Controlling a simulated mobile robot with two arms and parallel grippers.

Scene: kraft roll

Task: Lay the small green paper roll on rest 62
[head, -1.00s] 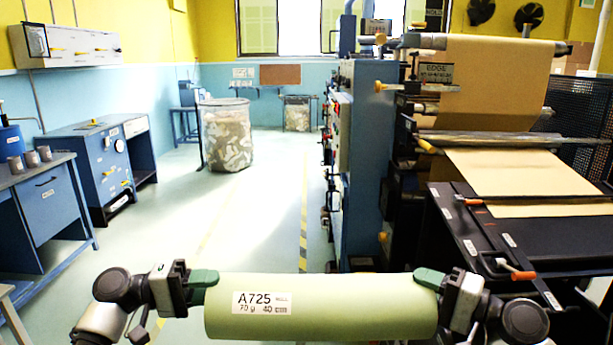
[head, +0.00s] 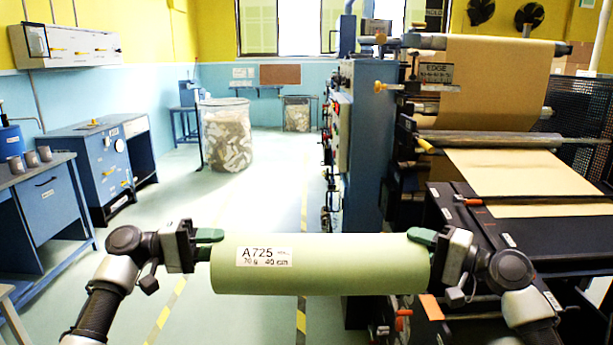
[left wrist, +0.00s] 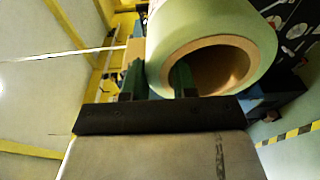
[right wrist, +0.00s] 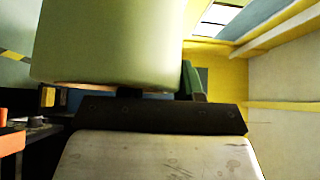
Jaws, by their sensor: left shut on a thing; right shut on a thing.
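The small green paper roll (head: 330,275) is held level in mid-air in front of me, with a white label reading A725, 70 g. My left gripper (head: 207,245) is shut on its left end. The left wrist view shows one finger inside the brown core of the roll (left wrist: 215,25) and one outside its wall. My right gripper (head: 428,247) is shut on the right end. In the right wrist view the roll (right wrist: 105,40) hides part of the fingers. I cannot make out a rest marked 62 in any view.
A blue and black machine (head: 365,150) with a brown paper web (head: 490,85) stands to the right, its dark table (head: 550,240) close to my right arm. Blue benches (head: 90,165) line the left. A waste bin (head: 228,135) stands further back. The floor between is clear.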

